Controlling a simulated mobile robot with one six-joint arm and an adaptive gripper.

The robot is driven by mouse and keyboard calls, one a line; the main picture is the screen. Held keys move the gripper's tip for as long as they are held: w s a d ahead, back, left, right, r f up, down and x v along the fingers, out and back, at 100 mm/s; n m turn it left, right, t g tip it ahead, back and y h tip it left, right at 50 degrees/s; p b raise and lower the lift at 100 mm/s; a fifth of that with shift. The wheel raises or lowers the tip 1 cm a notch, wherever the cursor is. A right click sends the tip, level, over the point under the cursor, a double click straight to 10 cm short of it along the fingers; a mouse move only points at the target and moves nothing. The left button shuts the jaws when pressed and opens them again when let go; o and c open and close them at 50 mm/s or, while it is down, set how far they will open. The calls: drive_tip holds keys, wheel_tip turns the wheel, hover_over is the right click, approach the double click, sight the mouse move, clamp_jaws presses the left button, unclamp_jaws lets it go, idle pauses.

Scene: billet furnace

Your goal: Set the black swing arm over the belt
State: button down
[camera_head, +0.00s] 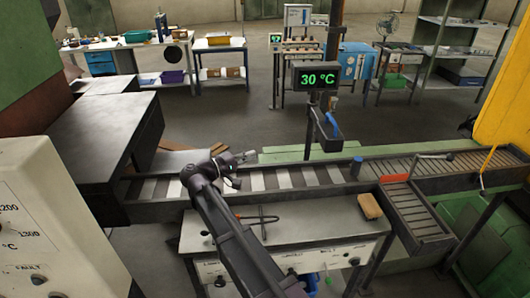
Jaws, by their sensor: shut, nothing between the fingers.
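The belt (286,179) is a dark conveyor with light slats that runs across the middle of the view, from the dark furnace housing on the left to a roller section on the right. A black post stands behind it and carries a 30 °C display (318,77). Below the display, a short black arm (319,130) with a blue part (332,121) is on the post; it looks like the swing arm. It appears behind the belt's far edge, not across it. My gripper (250,156) is shut and empty, above the belt and left of the black arm, apart from it.
A bench (300,238) in front of the belt holds a black rod tool and a tan block (369,206). A red-ended side chute (412,212) and a yellow panel (503,95) are at right.

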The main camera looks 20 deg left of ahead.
drive_tip(key=s+d+x, duration=0.1)
drive_tip(key=d+x, duration=0.1)
drive_tip(key=x, duration=1)
drive_tip(key=shift+d, duration=0.25)
drive_tip(key=shift+s, duration=0.15)
